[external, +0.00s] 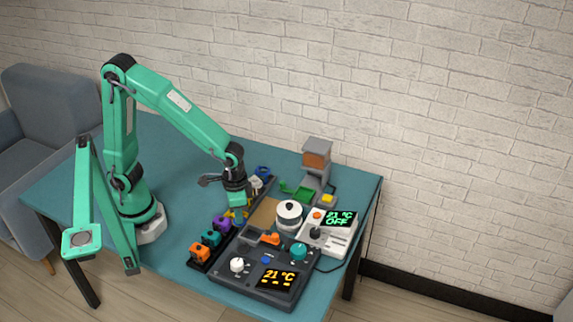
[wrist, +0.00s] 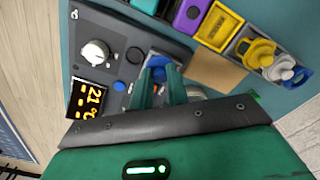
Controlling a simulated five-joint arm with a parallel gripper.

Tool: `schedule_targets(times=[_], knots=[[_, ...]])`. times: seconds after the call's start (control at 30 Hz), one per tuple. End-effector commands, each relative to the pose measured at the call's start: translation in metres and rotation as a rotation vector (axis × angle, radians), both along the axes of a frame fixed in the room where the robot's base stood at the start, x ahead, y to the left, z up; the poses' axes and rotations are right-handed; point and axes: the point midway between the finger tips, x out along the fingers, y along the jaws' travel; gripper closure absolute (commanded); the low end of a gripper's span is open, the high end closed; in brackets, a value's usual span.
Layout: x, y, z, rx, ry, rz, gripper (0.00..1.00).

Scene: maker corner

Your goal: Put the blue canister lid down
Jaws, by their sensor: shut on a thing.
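My gripper (wrist: 163,84) is shut on a blue piece (wrist: 160,67), which appears to be the blue canister lid. Only part of it shows between and beyond the green fingertips. In the external view my gripper (external: 237,203) is low over the table, by the row of coloured items, and the blue lid cannot be made out there. At the far end of that row is a blue ring-like piece (external: 263,171), which also shows in the wrist view (wrist: 301,77). I cannot tell how far the held lid is from the surface below it.
Orange (external: 200,252), teal (external: 210,238) and purple (external: 221,224) items stand along a dark rack. A dark control panel (external: 245,288) lies in front. A white pot (external: 289,214), a white device (external: 345,239) and a grey machine (external: 317,158) stand to the right.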

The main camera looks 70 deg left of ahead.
Motion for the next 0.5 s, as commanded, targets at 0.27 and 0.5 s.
schedule_targets(times=[0.27,0.5], knots=[[0.032,0.029,-0.026,0.001,0.002,0.007,1.0],[0.06,0.055,-0.049,0.0,0.001,0.005,1.0]])
